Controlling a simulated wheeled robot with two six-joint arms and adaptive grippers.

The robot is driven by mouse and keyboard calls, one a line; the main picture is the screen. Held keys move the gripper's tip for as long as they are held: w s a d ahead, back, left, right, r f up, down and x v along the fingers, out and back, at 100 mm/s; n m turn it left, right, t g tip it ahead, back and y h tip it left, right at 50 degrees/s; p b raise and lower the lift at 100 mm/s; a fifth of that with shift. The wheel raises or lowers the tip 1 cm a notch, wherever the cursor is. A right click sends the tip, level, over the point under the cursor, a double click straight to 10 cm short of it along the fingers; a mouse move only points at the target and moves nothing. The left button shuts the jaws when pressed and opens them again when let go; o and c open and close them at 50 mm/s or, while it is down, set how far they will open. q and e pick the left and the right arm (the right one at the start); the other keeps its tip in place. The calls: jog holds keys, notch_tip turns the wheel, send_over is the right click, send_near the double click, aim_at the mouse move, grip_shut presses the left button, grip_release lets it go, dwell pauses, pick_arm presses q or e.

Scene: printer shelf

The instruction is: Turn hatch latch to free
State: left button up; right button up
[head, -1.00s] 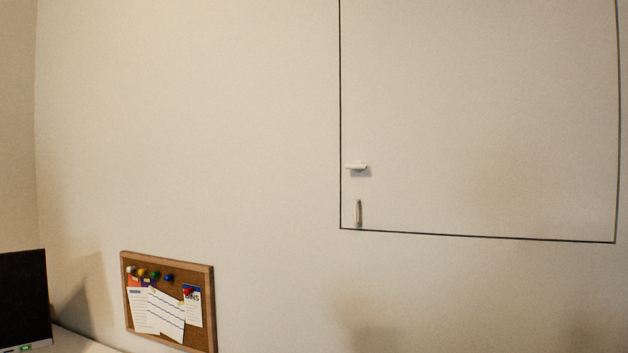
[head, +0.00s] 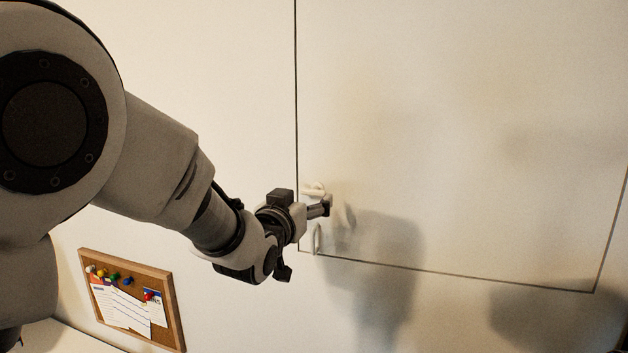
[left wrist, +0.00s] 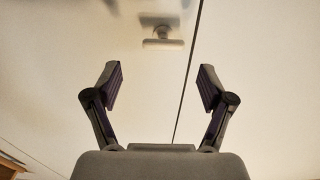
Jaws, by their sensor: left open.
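The hatch (head: 470,130) is a large pale panel in the wall, outlined by a dark seam and closed. My right gripper is out of view.
A cork board (head: 175,310) with pinned papers is at the lower left. The wall around the hatch is otherwise bare.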

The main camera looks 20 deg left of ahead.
aim_at(312, 192)
pick_arm(q)
jog(key=w+p, duration=0.1)
jog(key=w, duration=0.3)
jog(key=w+p, duration=0.1)
jog(key=w, duration=0.1)
jog(key=shift+a+f+p, duration=0.15)
jog(key=shift+a+p, duration=0.1)
jog(key=shift+p, duration=0.1)
jog(key=shift+w, duration=0.25)
jog(key=shift+d, duration=0.15)
jog(key=shift+w+f, duration=0.1)
jog(key=c, duration=1.2)
